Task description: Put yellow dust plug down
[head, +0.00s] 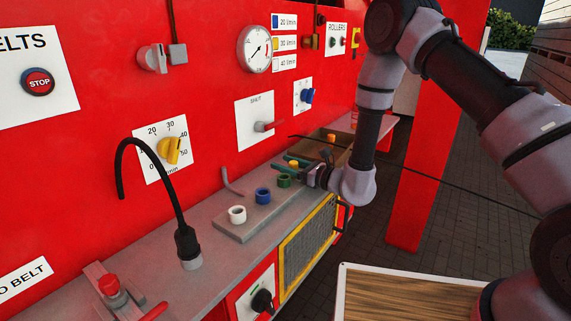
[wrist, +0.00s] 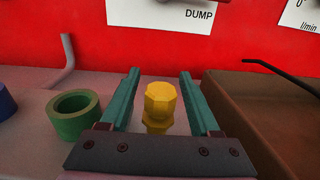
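The yellow dust plug (wrist: 160,98) has a faceted head and stands upright between my gripper's fingers in the wrist view. A second yellow part shows just below its head; I cannot tell whether that is its own base or a ring under it. My gripper (wrist: 160,92) has two teal fingers, spread with a gap on each side of the plug. In the head view my gripper (head: 297,162) is at the far end of the grey block (head: 232,231), with yellow (head: 294,165) showing between its fingers.
Green (head: 284,180), blue (head: 263,195) and white (head: 237,214) rings stand in a row on the block. A brown open box (wrist: 255,113) is right of my gripper. A small orange piece (head: 331,138) shows beyond. A black hose (head: 184,239) curves up on the ledge.

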